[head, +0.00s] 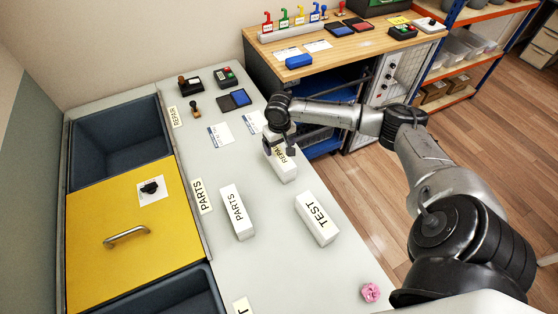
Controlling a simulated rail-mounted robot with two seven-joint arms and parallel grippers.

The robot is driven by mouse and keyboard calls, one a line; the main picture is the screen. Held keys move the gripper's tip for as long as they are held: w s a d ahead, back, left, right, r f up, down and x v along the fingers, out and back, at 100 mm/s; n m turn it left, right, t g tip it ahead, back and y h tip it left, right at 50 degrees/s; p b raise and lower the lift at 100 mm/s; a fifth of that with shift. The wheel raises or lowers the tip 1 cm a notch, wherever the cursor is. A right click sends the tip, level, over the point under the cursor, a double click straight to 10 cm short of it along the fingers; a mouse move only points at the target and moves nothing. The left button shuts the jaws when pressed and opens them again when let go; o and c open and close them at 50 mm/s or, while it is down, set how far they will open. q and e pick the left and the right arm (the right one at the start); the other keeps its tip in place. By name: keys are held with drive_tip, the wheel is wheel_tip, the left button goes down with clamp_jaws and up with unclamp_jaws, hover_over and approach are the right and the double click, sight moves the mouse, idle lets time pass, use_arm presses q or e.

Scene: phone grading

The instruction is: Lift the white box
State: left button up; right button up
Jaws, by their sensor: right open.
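Three white boxes with black lettering stand on the pale grey counter (270,250). One reads PARTS (237,212), one reads TEST (317,220), and the third (286,173) has a partly covered label that seems to read REPAIR. My right gripper (279,148) is at the far end of this third box, with its jaws open and pointing down. The fingers overlap the box in the picture, so I cannot tell whether they touch it. My left gripper is out of view.
A yellow panel (130,235) with a metal handle lies left, between dark bins (115,110). Stamps and an ink pad (235,99) sit at the back. A pink item (371,292) lies at the front right. A wooden bench (350,45) stands behind.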

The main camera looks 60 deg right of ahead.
sight(279, 153)
drive_tip(key=shift+f+b, duration=0.75)
drive_tip(key=shift+f, duration=1.85)
drive_tip(key=shift+c, duration=0.4)
drive_tip(key=c, duration=1)
drive_tip(key=shift+c, duration=0.5)
drive_tip(key=shift+r, duration=0.15)
